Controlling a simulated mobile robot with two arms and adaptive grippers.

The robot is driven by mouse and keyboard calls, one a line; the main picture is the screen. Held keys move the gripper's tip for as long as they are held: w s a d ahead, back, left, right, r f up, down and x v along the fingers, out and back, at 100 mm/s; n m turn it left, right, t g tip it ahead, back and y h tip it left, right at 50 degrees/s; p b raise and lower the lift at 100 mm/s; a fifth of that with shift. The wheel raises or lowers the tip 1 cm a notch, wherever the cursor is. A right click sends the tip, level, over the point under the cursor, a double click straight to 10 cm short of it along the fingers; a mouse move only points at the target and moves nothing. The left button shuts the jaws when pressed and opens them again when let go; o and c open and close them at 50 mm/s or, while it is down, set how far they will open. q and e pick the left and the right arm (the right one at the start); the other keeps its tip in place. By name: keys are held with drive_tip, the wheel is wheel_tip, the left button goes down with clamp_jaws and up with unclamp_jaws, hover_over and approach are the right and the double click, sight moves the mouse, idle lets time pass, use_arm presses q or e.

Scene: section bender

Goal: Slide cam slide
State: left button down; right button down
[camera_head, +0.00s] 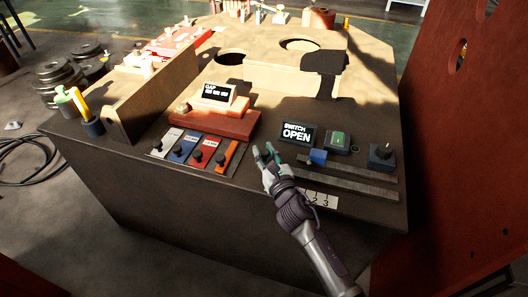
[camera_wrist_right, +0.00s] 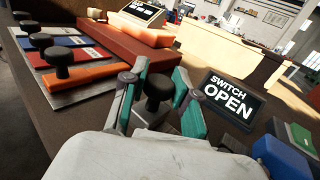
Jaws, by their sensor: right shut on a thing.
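My right gripper (camera_head: 267,153) is at the left end of two dark slide rails (camera_head: 352,184) on the console top. In the right wrist view its teal-padded fingers (camera_wrist_right: 158,88) stand on both sides of a black knob (camera_wrist_right: 158,86) on a small grey base, and it is shut on this knob. In the head view the hand hides the knob. A label with numbers (camera_head: 320,199) lies in front of the lower rail. A blue block (camera_head: 318,157) sits on the upper rail, to the right of the hand. My left gripper is not in view.
A display reading "SWITCH OPEN" (camera_head: 297,134) stands just behind the hand. A green button box (camera_head: 337,141) and a black knob box (camera_head: 382,156) are to its right. Left are several coloured sliders with black knobs (camera_head: 197,158). A red panel (camera_head: 460,150) stands at the right.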

sight(326, 179)
drive_tip(key=s+d, duration=0.1)
drive_tip(key=d, duration=0.1)
drive_tip(key=d+p, duration=0.1)
drive_tip(key=d, duration=0.2)
drive_tip(key=s+d, duration=0.1)
drive_tip(key=d, duration=0.2)
drive_tip(key=shift+s+p, duration=0.3)
drive_tip(key=shift+p, duration=0.05)
drive_tip(key=s+d, duration=0.1)
drive_tip(key=d, duration=0.2)
drive_tip(key=s+d, duration=0.1)
drive_tip(key=d, duration=0.2)
drive_tip(key=s+d, duration=0.1)
drive_tip(key=d, duration=0.2)
drive_tip(key=c, duration=0.8)
unclamp_jaws()
drive_tip(key=shift+c, duration=0.2)
drive_tip(key=v, duration=1.2)
